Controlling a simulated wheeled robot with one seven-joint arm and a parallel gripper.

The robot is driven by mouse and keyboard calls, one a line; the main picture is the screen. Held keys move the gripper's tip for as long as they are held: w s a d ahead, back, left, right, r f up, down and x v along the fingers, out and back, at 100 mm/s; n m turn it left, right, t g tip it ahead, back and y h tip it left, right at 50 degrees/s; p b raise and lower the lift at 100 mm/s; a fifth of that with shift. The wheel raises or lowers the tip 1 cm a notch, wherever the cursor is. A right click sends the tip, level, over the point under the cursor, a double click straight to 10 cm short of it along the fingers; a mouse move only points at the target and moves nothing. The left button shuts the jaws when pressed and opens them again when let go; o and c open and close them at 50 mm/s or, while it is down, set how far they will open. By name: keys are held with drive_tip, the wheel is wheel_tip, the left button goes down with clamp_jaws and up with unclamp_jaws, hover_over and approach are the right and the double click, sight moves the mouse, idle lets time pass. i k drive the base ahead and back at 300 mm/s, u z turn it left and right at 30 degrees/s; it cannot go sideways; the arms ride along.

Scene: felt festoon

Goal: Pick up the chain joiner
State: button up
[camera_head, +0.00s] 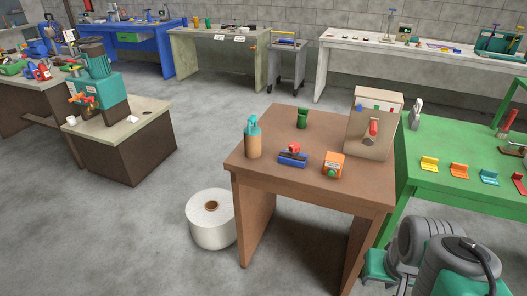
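I cannot tell for certain which thing is the chain joiner. Several small things stand on the brown table in the middle right. A low blue tool with a red top (292,156) lies near the table's middle. A tan bottle with a teal top (253,138) stands at the left, and a green cup-like thing (302,118) at the back. Grey and teal parts at the bottom right look like my own arm. No gripper fingers show.
The brown table (265,174) also holds a beige cabinet (373,135) at its back right. A green table (425,185) with coloured brackets adjoins on the right. A white roll (211,219) stands on the floor left of the brown table. Open floor lies further left.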

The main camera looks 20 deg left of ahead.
sight(299, 160)
drive_tip(key=u, duration=1.05)
drive_tip(key=i, duration=0.95)
drive_tip(key=u, duration=0.95)
